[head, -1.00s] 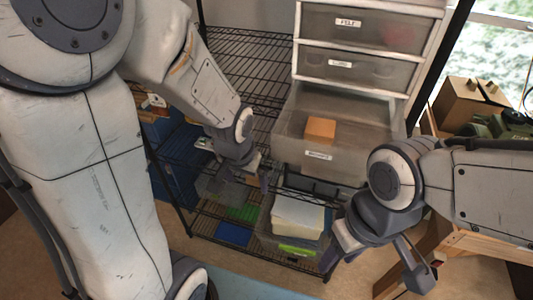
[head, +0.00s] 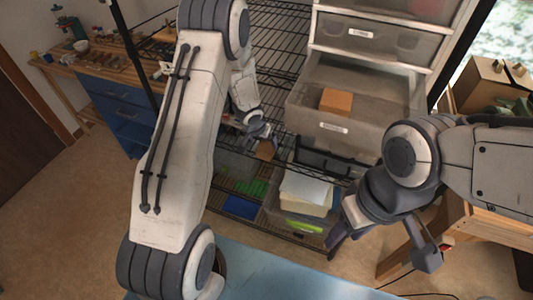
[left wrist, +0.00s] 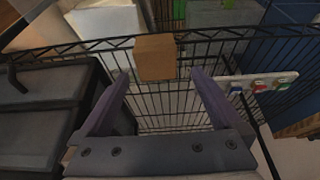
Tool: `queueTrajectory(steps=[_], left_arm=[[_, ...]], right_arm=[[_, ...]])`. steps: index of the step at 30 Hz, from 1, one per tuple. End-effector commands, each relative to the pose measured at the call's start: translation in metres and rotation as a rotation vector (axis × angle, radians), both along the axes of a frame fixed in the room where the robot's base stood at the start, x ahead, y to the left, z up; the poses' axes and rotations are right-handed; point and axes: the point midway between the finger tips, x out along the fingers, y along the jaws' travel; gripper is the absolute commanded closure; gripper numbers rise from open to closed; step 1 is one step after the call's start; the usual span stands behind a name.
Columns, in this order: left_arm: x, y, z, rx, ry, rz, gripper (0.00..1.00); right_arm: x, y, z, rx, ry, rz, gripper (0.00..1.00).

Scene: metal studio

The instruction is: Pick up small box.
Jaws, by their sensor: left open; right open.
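A small brown box (left wrist: 155,57) sits at the wire shelf's edge in the left wrist view, just beyond and between my open left fingertips (left wrist: 160,76). The fingers do not appear to touch it. In the head view, a brown box (head: 266,149) shows just below my left gripper (head: 260,134), partly hidden by it. Another orange-brown box (head: 336,101) lies in the open, translucent drawer (head: 325,127). My right gripper (head: 338,238) is low at right, open and empty, away from both boxes.
The black wire rack (head: 275,50) has bars around the left gripper. Below are a bin with papers (head: 303,190) and green and blue items. A wooden table (head: 490,226) stands at right, a blue-drawer workbench (head: 118,112) at left. Floor at left is clear.

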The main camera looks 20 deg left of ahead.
Motion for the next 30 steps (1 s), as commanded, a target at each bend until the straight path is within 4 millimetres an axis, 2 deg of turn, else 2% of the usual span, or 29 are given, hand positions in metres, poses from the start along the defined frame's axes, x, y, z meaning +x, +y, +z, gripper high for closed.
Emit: queueTrajectory(steps=[9,12,22,23,24,28,29,30], left_arm=[[0.015,-0.006,-0.041,0.0,0.001,-0.001,0.0],[0.02,-0.006,-0.051,0.0,0.001,0.0,0.0],[0.023,-0.006,-0.056,0.001,0.0,0.0,0.0],[0.023,-0.006,-0.056,0.001,0.0,0.0,0.08],[0.023,-0.006,-0.056,0.001,0.0,0.0,0.23],[0.023,-0.006,-0.056,0.001,0.0,0.0,0.73],[0.023,-0.006,-0.056,0.001,0.0,0.0,0.77],[0.023,-0.006,-0.056,0.001,0.0,0.0,0.77]], right_arm=[[0.0,0.0,-0.022,0.0,0.0,0.0,0.5],[0.0,0.0,-0.025,0.0,0.0,0.0,0.5],[0.0,0.0,-0.025,0.0,0.0,0.0,0.5],[0.0,0.0,-0.025,0.0,0.0,0.0,0.5],[0.0,0.0,-0.025,0.0,0.0,0.0,0.5],[0.0,0.0,-0.025,0.0,0.0,0.0,0.5],[0.0,0.0,-0.025,0.0,0.0,0.0,0.5],[0.0,0.0,-0.025,0.0,0.0,0.0,0.5]])
